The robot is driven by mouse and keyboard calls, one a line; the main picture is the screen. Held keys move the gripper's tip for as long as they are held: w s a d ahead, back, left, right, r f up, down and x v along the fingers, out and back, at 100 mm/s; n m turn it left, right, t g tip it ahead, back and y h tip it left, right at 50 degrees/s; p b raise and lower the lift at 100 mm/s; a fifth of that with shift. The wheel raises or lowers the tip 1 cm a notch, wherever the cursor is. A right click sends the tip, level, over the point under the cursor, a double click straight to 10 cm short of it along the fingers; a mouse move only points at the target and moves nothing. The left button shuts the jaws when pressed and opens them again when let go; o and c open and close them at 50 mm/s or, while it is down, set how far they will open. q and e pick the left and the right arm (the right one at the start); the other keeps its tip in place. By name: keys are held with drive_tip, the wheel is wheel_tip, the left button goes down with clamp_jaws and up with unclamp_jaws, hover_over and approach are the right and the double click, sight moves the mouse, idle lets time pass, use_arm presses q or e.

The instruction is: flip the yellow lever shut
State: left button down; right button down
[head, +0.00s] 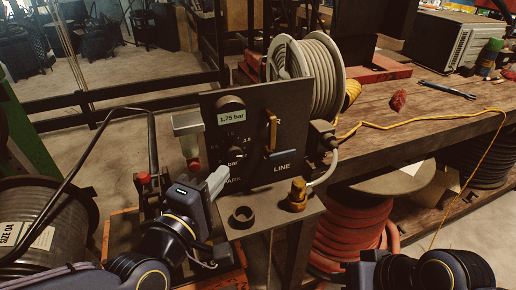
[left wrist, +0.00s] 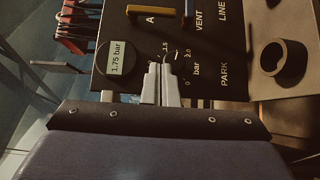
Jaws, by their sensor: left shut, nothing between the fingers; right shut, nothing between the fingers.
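The yellow lever (head: 271,130) stands upright on the right part of a dark upright panel (head: 256,105). In the left wrist view, which is turned sideways, the yellow lever (left wrist: 148,39) lies across the top of the picture near the letter A. My left gripper (head: 219,178) is shut and empty in front of the panel, left of and below the lever and apart from it. In the left wrist view its fingertips (left wrist: 162,68) are in front of the bar dial, partly covering it. Of my right arm only dark links show at the lower right; its gripper is out of view.
A display (head: 231,117) reads 1.75 bar. A blue lever (head: 282,154) lies level beside LINE. A brass fitting (head: 298,191) and a black ring (head: 243,216) sit on the shelf before the panel. A hose reel (head: 310,75) stands behind. A red-capped part (head: 193,165) is at left.

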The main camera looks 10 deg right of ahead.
sight(269, 130)
use_arm(q)
drive_tip(key=w+d+p, duration=0.2)
drive_tip(key=w+d, duration=0.5)
drive_tip(key=d, duration=0.1)
drive_tip(key=shift+w+d, duration=0.3)
drive_tip(key=shift+w, duration=0.05)
drive_tip(key=shift+f, duration=0.1)
